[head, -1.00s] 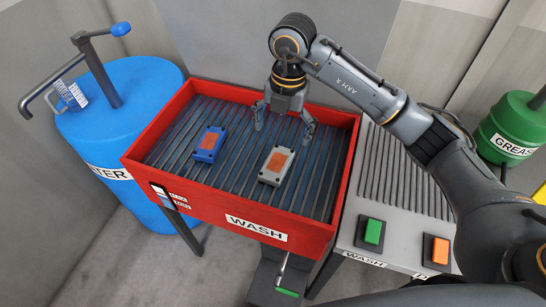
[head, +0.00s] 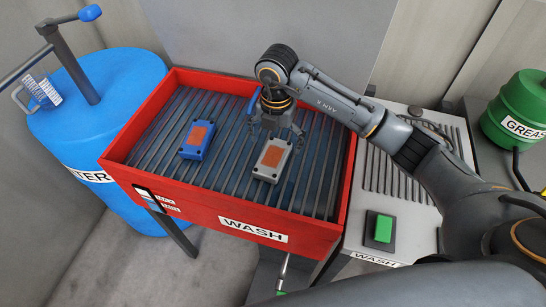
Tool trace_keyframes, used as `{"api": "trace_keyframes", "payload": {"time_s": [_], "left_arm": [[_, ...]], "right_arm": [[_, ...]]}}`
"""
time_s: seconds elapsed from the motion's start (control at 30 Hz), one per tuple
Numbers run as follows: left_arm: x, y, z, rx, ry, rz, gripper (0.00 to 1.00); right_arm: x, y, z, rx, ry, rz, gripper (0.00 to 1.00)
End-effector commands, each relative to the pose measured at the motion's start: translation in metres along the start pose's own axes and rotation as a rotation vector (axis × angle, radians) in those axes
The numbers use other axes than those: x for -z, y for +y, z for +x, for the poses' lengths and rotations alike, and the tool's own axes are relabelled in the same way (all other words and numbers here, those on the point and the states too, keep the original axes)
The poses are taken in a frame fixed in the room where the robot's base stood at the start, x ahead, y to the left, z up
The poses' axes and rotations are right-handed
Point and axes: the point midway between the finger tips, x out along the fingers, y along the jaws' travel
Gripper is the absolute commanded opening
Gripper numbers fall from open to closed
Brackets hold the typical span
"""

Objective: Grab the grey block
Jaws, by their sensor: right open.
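The grey block (head: 272,160) with an orange-brown top patch lies on the ribbed floor of the red wash tray (head: 225,203), right of the middle. My right gripper (head: 277,138) is open and points down at the far end of the grey block. Its fingers look spread to either side of that end; whether they touch it I cannot tell. A blue block (head: 197,139) with a similar patch lies to the left in the same tray. My left gripper is not in view.
A blue water barrel (head: 95,135) with a pump handle stands left of the tray. A grey bench with a green button (head: 383,229) is on the right, and a green grease can (head: 520,110) stands behind it. The tray's raised red walls surround the blocks.

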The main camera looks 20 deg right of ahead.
Motion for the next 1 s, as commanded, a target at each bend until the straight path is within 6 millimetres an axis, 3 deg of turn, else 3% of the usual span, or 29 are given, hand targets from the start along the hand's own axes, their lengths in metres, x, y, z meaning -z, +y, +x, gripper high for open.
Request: {"api": "trace_keyframes", "payload": {"time_s": [0.27,0.5,0.8,0.87,1.0], "left_arm": [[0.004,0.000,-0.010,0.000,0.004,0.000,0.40],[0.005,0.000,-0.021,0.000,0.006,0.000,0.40],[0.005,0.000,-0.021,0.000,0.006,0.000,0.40],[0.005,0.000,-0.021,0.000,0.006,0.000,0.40],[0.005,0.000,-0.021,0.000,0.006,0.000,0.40]], "right_arm": [[0.002,0.002,0.021,0.002,0.004,-0.001,0.92],[0.001,0.006,0.056,0.002,0.002,0.000,0.92],[0.001,0.007,0.064,-0.001,0.000,-0.002,0.92],[0.001,0.007,0.064,-0.001,0.000,-0.002,0.84],[0.001,0.007,0.064,-0.001,-0.001,-0.001,0.56]]}}
